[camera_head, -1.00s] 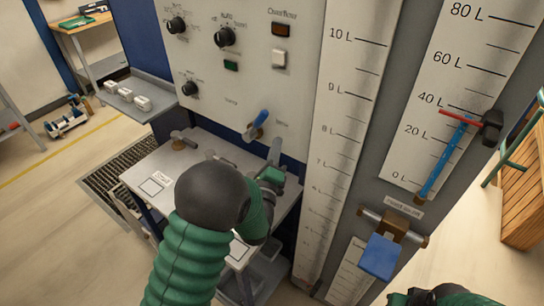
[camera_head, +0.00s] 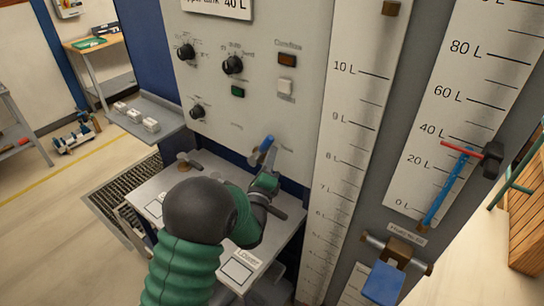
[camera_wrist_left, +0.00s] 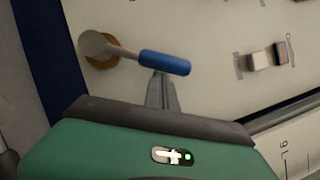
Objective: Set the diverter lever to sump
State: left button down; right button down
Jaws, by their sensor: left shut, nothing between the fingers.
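The diverter lever (camera_head: 266,144) has a blue handle and sits low on the grey panel. In the left wrist view its blue grip (camera_wrist_left: 165,62) points right and slightly down from a round brass-coloured base (camera_wrist_left: 100,50). My left gripper (camera_head: 274,157) is shut and empty, with its fingers just below the lever. In the left wrist view the closed fingertips (camera_wrist_left: 161,80) lie right under the blue grip; I cannot tell whether they touch it. Small labels beside the lever are too blurred to read. My right gripper is out of view.
Knobs (camera_head: 232,65) and buttons sit above the lever. A bench top (camera_head: 238,272) with fittings lies below, partly hidden by my left arm. Gauge scales (camera_head: 352,130) and a blue-handled valve (camera_head: 383,283) are to the right. A side shelf (camera_head: 165,128) is at left.

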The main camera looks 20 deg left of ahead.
pick_arm(q)
jog(key=shift+a+r+n, duration=0.2)
jog(key=shift+r+n, duration=0.05)
jog(key=shift+n, duration=0.05)
jog(key=shift+w+a+r+n+g+p, duration=0.25)
jog(key=shift+a+r+n+g+p, duration=0.25)
jog(key=shift+a+r+n+p, duration=0.3)
jog(key=w+a+r+n+g+p, duration=0.1)
jog(key=w+a+n+g+p, duration=0.1)
jog(key=a+n, duration=0.5)
jog(key=shift+w+a+n+g, duration=0.15)
jog(key=shift+a+n+g, duration=0.15)
jog(key=shift+a+g, duration=0.35)
jog(key=shift+d+r, duration=0.1)
jog(key=shift+d, duration=0.05)
